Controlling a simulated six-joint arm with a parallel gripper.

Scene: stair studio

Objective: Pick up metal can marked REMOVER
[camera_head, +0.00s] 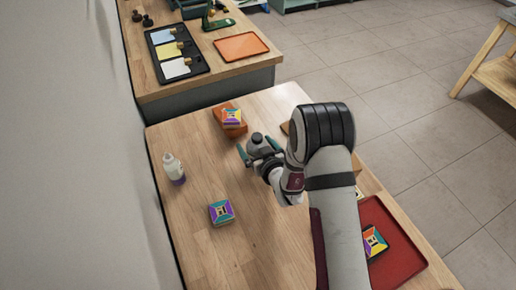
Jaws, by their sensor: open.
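My gripper (259,152) is near the middle of the wooden table, its teal fingers spread apart and open. A small grey thing with a dark round top (257,139) shows at the fingertips; it may be the metal can, but I cannot read any marking. I cannot tell whether the fingers touch it. My arm comes in from the lower right and hides part of the table. No REMOVER lettering is legible anywhere.
A white bottle with a purple base (173,169) stands at the left. One colourful box (221,212) lies in front, another (232,116) on an orange-brown block behind. A red tray (409,259) holds a similar box at right. A second table (222,80) stands beyond.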

